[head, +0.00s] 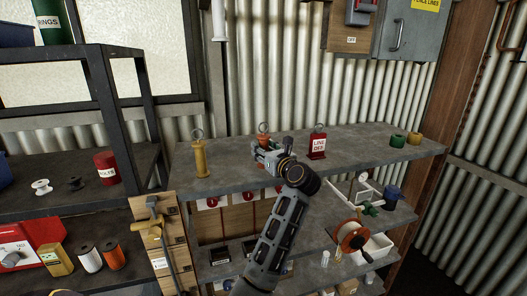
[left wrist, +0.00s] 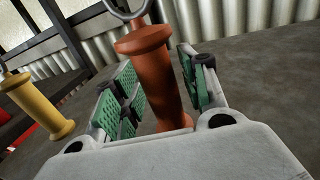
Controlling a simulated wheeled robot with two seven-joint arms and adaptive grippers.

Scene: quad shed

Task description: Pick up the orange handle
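The orange handle (head: 263,128), a spool-shaped grip with a metal ring on top, stands on the grey upper shelf (head: 345,140). In the left wrist view the orange handle (left wrist: 155,70) rises between the two green-padded fingers. My left gripper (head: 268,152) is at the handle in the head view and hides its lower part. In the left wrist view my left gripper (left wrist: 160,95) looks open around the handle, with a narrow gap on the left side; contact on the right side is unclear. My right gripper is not in view.
A yellow handle (head: 200,158) stands left of the orange one, and also shows in the left wrist view (left wrist: 38,105). A red tagged handle (head: 318,146) stands to the right. Green (head: 398,141) and yellow (head: 414,138) rolls lie at the shelf's right end. Corrugated wall closes the back.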

